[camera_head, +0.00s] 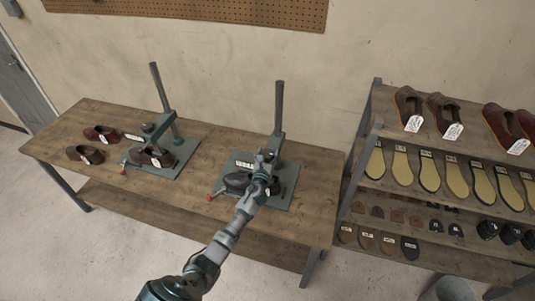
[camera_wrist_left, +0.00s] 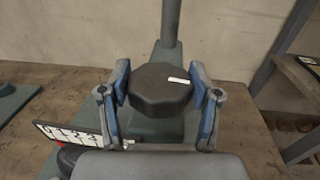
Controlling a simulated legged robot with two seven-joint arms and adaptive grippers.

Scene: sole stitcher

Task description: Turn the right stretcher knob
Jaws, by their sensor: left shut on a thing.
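The right stretcher stands on the wooden bench in the head view, with a green-grey base plate (camera_head: 287,186) and an upright post (camera_head: 279,105). A dark shoe (camera_head: 236,182) sits on it, partly hidden by my arm. The stretcher's dark, faceted knob (camera_wrist_left: 158,92) shows in the left wrist view, with a short white mark on its top pointing to the right. My left gripper (camera_head: 266,162) is at the knob, with one finger on each side of it, and is shut on it. My right gripper is not in view.
The left stretcher (camera_head: 158,137) stands further left on the bench (camera_head: 210,158), with loose brown shoes (camera_head: 101,134) beside it. A shelf rack (camera_head: 365,155) with shoes, soles and heels stands close on the right. A numbered plate (camera_wrist_left: 75,138) is left of the knob.

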